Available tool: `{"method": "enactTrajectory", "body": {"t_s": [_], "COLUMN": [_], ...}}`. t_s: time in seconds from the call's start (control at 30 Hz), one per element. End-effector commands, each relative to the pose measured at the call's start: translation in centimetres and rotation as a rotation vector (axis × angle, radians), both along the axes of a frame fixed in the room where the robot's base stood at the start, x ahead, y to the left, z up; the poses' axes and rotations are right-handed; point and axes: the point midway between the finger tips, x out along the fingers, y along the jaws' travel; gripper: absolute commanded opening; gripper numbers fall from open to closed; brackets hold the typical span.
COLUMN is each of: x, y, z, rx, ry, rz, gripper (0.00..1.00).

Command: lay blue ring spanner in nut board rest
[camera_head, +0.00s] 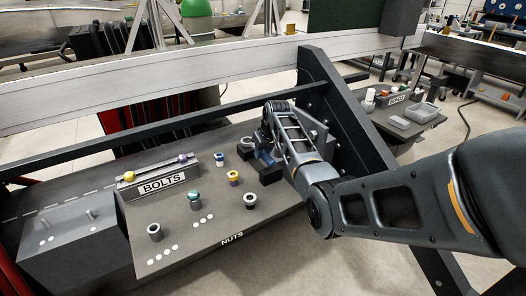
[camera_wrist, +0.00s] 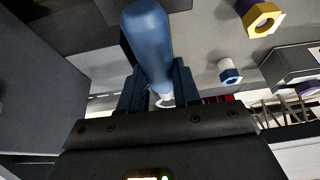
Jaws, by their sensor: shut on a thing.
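My gripper (camera_wrist: 157,88) is shut on the blue ring spanner (camera_wrist: 148,35), whose thick blue handle runs up between the fingers in the wrist view. A pale metal part of it shows low between the fingers; its ring end cannot be made out. In the head view my gripper (camera_head: 266,142) is over the right back part of the grey nut board (camera_head: 190,235), largely hidden by my arm. A bit of blue shows beneath it, beside dark blocks (camera_head: 269,174) that may be the rest. I cannot tell whether the spanner touches them.
A BOLTS rack (camera_head: 160,184) stands at the back left, a grey box (camera_head: 75,240) at the left. A dark slanted beam (camera_head: 350,115) rises close to my arm's right.

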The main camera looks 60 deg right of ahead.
Motion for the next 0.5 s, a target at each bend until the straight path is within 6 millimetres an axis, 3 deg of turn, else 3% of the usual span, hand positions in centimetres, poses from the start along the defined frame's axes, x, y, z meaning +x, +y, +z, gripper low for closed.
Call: {"method": "enactTrajectory", "body": {"t_s": [0.5], "x": [0.03], "y": [-0.04], "z": [-0.89], "rx": [-0.001], "ry": [-0.002], "rz": [0.000], "gripper": [0.00]}}
